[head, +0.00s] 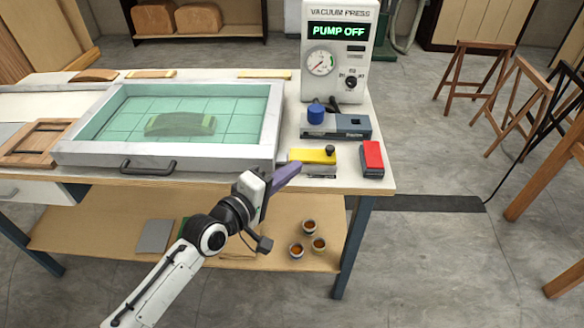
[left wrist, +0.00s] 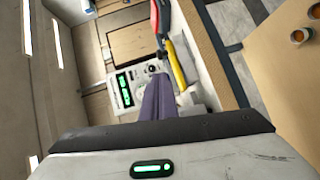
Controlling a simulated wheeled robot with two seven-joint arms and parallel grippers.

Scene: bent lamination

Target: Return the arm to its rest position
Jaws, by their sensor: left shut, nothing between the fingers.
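My left gripper (head: 286,174) is in front of the bench's front edge in the head view, its purple fingers pointing up and to the right. The fingers are closed together and empty. They also show in the left wrist view (left wrist: 157,98), with the vacuum press (left wrist: 126,88) beyond them. In the head view the vacuum press (head: 338,50) stands at the back right of the bench, and its display reads PUMP OFF. My right gripper is in neither view.
A framed tray with a teal sheet (head: 275,125) over a curved piece sits on the bench. A yellow-topped tool (head: 312,156) and a red block (head: 372,158) lie near the bench's right front. Small cups (head: 296,250) stand on the lower shelf.

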